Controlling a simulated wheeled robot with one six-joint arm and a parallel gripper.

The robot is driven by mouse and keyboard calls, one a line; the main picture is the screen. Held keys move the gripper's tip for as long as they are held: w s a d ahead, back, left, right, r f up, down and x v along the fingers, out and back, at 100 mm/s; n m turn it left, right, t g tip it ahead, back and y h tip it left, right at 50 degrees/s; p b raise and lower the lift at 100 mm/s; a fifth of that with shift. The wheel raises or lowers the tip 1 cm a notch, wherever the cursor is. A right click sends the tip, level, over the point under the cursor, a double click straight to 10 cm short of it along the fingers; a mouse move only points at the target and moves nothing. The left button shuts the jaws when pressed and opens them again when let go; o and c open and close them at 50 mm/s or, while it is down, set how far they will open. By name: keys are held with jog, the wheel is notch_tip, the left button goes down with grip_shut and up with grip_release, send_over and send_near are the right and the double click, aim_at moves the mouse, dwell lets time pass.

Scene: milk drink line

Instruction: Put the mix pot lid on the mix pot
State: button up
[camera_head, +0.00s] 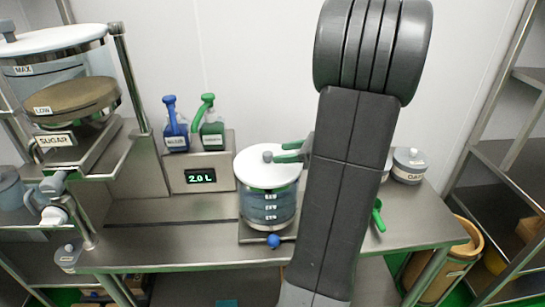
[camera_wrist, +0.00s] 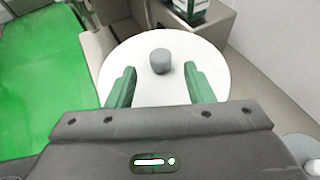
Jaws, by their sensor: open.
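The mix pot (camera_head: 268,207) is a clear vessel with dark level marks, standing on a small metal stand on the bench. The white round mix pot lid (camera_head: 262,174) lies level across the pot's top, with a grey knob at its middle. In the wrist view the lid (camera_wrist: 150,92) fills the middle, and its knob stands just beyond my fingertips. My gripper (camera_head: 286,151) has green fingers and is open and empty, just right of the knob. In the wrist view my gripper (camera_wrist: 159,70) has one finger on each side, with the knob between their lines. The pot's body is hidden there.
A sugar dispenser (camera_head: 57,140) is at far left. Lidded canisters (camera_head: 409,166) stand at right. The bench front-left is clear.

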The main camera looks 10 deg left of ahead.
aim_at(267, 153)
jog(key=v, duration=0.6)
jog(key=shift+b, duration=0.35)
jog(key=shift+a, duration=0.1)
jog(key=p+x, duration=0.2)
jog(key=x, duration=1)
jog(key=shift+a+f, duration=0.1)
jog(key=shift+f, duration=0.15)
jog(key=r, duration=0.3)
jog(key=shift+s+d+r, duration=0.1)
jog(key=shift+d+r, duration=0.1)
jog(key=shift+d, duration=0.05)
jog(key=shift+r, duration=0.25)
